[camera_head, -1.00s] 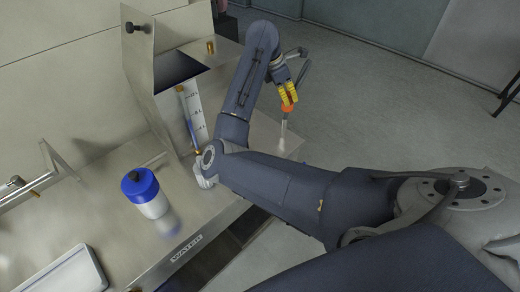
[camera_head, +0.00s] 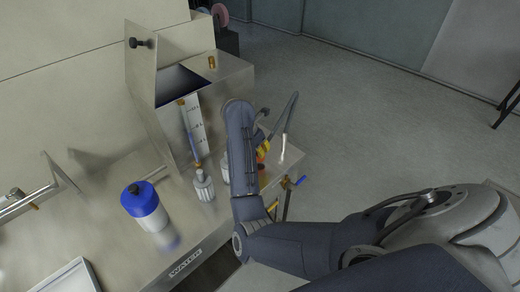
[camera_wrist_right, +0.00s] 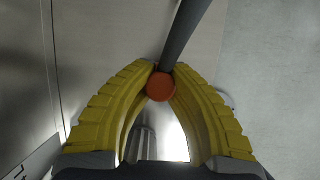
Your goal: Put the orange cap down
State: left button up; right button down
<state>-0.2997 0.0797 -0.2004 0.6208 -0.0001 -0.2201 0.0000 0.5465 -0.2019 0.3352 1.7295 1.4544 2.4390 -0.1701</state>
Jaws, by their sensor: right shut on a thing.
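The orange cap (camera_wrist_right: 161,87) is between the yellow fingertips of my right gripper (camera_wrist_right: 162,78) in the right wrist view; the fingers are shut on it. In the head view my right gripper (camera_head: 263,150) hangs over the right end of the metal counter, partly hidden by my own forearm. Only a small patch of orange shows there. I cannot tell whether the cap touches the surface below. My left gripper is in neither view.
A blue-capped bottle (camera_head: 145,204) and a ribbed grey fitting (camera_head: 204,186) stand on the counter. A metal tank (camera_head: 160,125) with a sight gauge is behind. A dark bent tube (camera_head: 291,112) rises beside my gripper. Blue and yellow handles (camera_head: 299,181) are at the counter's right edge.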

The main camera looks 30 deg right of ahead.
jog(key=shift+f, duration=1.05)
jog(key=shift+f, duration=0.2)
jog(key=c, duration=1.4)
grip_release()
jog(key=shift+c, duration=0.2)
jog(key=shift+v, duration=2.2)
jog(key=shift+w, duration=0.1)
